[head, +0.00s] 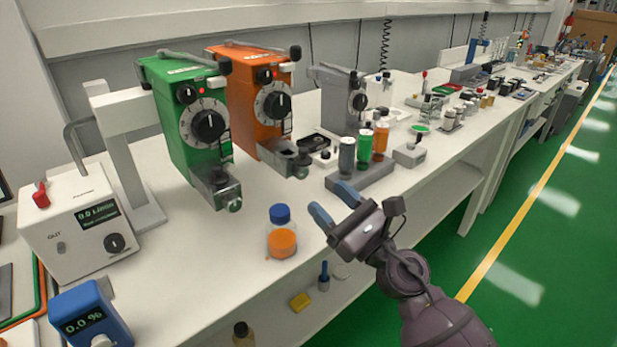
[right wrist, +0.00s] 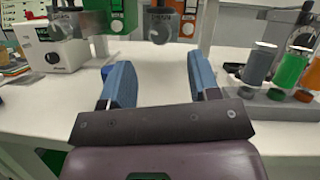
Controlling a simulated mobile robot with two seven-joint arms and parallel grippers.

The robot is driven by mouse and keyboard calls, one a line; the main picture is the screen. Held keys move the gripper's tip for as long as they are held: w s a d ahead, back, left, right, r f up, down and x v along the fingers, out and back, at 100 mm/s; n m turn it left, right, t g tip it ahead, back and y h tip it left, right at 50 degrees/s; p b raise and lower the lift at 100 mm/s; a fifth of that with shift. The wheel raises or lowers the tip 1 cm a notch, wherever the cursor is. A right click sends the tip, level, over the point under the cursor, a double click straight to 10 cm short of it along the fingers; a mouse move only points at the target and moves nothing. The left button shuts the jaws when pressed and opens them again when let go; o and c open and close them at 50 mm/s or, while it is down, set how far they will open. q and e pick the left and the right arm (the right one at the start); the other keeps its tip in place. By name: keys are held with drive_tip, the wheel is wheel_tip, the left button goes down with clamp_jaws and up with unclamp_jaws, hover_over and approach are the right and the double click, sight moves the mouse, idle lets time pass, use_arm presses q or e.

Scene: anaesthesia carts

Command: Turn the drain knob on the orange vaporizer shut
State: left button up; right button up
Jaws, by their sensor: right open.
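The orange vaporizer (head: 262,100) stands on the white bench, just right of the green vaporizer (head: 183,115). Its grey drain block with a dark drain knob (head: 301,165) sticks out low at its front. How far the knob is turned I cannot tell. In the right wrist view a grey drain block (right wrist: 160,24) hangs at the top, ahead of the fingers. My right gripper (head: 333,203) is open and empty, with blue fingers, in front of and below the drain knob, near the bench's front edge. The fingers are apart from it. My left gripper is not in view.
A blue-capped bottle of orange liquid (head: 282,238) stands left of my right gripper. A grey rack (head: 362,183) with grey, green and orange containers stands right of the orange vaporizer. A white flow box (head: 85,225) is at far left.

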sight(304, 176)
drive_tip(key=x, duration=0.6)
drive_tip(key=shift+f+p, duration=0.1)
drive_tip(key=shift+p, duration=0.25)
drive_tip(key=shift+c, duration=0.5)
drive_tip(key=c, duration=0.8)
drive_tip(key=m, duration=0.1)
drive_tip(key=m+p, duration=0.1)
drive_tip(key=shift+a+r+m+t+h, duration=0.1)
drive_tip(key=shift+r+m+t+h, duration=0.15)
drive_tip(key=shift+m+t+h, duration=0.15)
drive_tip(key=shift+c, duration=0.2)
drive_tip(key=shift+m+t+h, duration=0.3)
drive_tip(key=shift+m, duration=0.3)
drive_tip(key=shift+f, duration=0.3)
drive_tip(key=o, duration=0.9)
drive_tip(key=shift+o, duration=0.2)
drive_tip(key=shift+s, duration=0.1)
